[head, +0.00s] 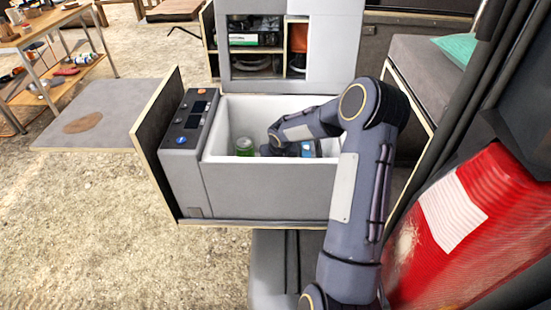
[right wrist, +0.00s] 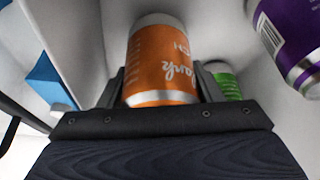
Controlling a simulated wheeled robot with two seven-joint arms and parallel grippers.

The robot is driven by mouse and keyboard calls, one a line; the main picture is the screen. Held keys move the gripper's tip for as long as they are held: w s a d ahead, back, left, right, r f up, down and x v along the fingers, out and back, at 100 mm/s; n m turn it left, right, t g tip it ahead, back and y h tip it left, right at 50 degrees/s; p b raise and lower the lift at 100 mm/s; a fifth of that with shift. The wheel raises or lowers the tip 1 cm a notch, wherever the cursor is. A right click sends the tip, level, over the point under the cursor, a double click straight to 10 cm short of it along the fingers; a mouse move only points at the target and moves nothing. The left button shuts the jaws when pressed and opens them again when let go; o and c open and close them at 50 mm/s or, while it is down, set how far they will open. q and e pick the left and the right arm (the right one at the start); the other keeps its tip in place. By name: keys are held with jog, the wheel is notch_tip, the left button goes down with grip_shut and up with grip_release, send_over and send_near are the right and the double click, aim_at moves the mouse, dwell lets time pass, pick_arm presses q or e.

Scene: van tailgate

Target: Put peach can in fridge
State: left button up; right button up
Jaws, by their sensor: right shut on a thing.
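The peach can, orange with white lettering and a silver rim (right wrist: 160,62), is between the fingers of my right gripper (right wrist: 157,88) in the right wrist view. The gripper is shut on it. In the head view my right arm reaches down into the open grey fridge (head: 270,190), and the gripper (head: 277,150) is inside its white-walled well. The peach can is hidden there by the arm and the well. I cannot tell whether it touches the fridge floor. My left gripper is not in view.
Inside the fridge, a green can (head: 244,146) stands left of the gripper, and a blue item (head: 307,149) lies right of it. The wrist view also shows a purple can (right wrist: 287,42).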

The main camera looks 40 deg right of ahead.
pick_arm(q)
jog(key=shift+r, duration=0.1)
pick_arm(e)
jog(key=shift+a, duration=0.3)
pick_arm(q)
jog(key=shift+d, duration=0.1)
pick_arm(e)
jog(key=o, duration=1.6)
